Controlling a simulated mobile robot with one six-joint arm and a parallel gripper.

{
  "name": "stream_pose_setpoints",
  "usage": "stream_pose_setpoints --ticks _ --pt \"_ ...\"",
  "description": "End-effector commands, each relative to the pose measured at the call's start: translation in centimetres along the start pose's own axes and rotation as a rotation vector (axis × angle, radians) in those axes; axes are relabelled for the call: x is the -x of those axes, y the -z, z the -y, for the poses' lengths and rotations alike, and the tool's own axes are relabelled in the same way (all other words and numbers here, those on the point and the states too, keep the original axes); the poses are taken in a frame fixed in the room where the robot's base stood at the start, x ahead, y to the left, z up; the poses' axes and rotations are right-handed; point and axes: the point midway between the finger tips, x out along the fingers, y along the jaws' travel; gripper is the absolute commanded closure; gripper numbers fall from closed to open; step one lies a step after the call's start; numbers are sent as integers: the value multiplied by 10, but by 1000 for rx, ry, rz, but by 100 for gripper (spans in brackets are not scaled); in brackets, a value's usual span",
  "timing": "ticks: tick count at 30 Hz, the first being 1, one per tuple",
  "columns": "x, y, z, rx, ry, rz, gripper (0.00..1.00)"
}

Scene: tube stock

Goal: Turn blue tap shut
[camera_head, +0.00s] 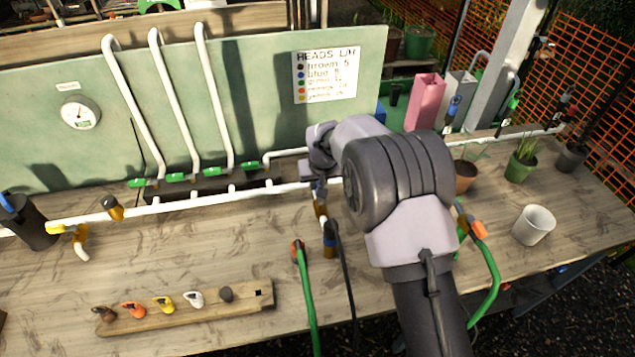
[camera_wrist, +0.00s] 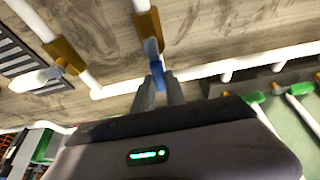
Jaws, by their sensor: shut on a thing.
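The blue tap's lever (camera_wrist: 154,66) shows in the wrist view, at a brass-brown valve body (camera_wrist: 147,24) on a white branch pipe. My gripper (camera_wrist: 161,84) is shut on this lever, with its dark fingers at the lever's lower end. The lever points roughly along the branch, towards the white main pipe (camera_wrist: 196,75). In the head view my gripper (camera_head: 318,183) is at the main pipe near the middle of the bench. My arm and gripper hide most of the tap there.
Another brown valve with a white lever (camera_wrist: 38,79) is beside it in the wrist view. A green hose (camera_head: 306,300) and a black hose lie in front. A wooden rack (camera_head: 245,301) holds several coloured pieces. A white pot (camera_head: 534,225) stands right.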

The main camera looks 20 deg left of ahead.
Motion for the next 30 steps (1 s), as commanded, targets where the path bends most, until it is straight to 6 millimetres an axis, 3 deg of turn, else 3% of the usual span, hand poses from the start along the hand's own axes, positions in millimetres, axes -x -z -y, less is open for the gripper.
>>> stream_pose_setpoints --ticks 17,30 --pt "-2 -1 -2 -45 -19 0 100" --pt "-3 -4 -17 -368 -153 -2 100"
